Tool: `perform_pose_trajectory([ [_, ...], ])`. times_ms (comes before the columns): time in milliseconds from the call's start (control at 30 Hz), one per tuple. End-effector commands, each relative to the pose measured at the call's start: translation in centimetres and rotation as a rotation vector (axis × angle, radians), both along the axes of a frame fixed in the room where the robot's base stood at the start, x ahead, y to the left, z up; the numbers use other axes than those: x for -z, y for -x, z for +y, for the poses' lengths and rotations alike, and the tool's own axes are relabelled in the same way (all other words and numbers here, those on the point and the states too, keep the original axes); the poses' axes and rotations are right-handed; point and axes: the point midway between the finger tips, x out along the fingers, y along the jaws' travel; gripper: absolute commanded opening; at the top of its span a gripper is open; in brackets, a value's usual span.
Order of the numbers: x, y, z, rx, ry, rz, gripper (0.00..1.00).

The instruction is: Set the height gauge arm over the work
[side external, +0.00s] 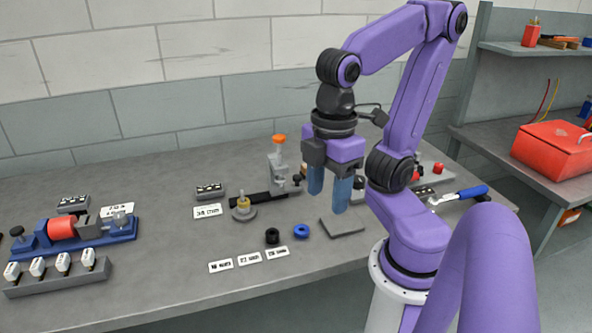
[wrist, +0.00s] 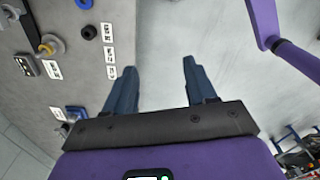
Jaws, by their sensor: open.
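A grey upright carrier with an orange knob (side external: 279,152) stands on a black track (side external: 262,198) at the back middle of the bench. I cannot tell for sure whether it is the height gauge. A round grey base with a brass piece (side external: 243,208) sits at the track's left end; the brass piece also shows in the wrist view (wrist: 50,45). My gripper (side external: 328,196) points down, open and empty, right of the carrier and above a grey plate (side external: 343,224). Its spread blue fingers show in the wrist view (wrist: 160,70) with only bare surface between them.
A black ring (side external: 272,236) and a blue ring (side external: 301,231) lie in front of the track, behind several white labels (side external: 250,257). A blue fixture with a red cylinder (side external: 62,229) is at left. A blue-handled tool (side external: 460,195) lies at right.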

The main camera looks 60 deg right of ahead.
Motion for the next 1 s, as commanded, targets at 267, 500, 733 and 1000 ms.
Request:
perform_pose_trajectory([
  [267, -1.3, -4.0, 0.1, 0.293, 0.019, 0.043, 0.56],
  [500, -2.2, -9.6, -1.2, 0.666, 0.031, 0.103, 0.56],
  [733, -2.7, -15.8, -5.1, 1.083, 0.032, 0.179, 0.56],
  [1000, -2.7, -21.7, -12.9, 1.564, 0.013, 0.277, 0.56],
])
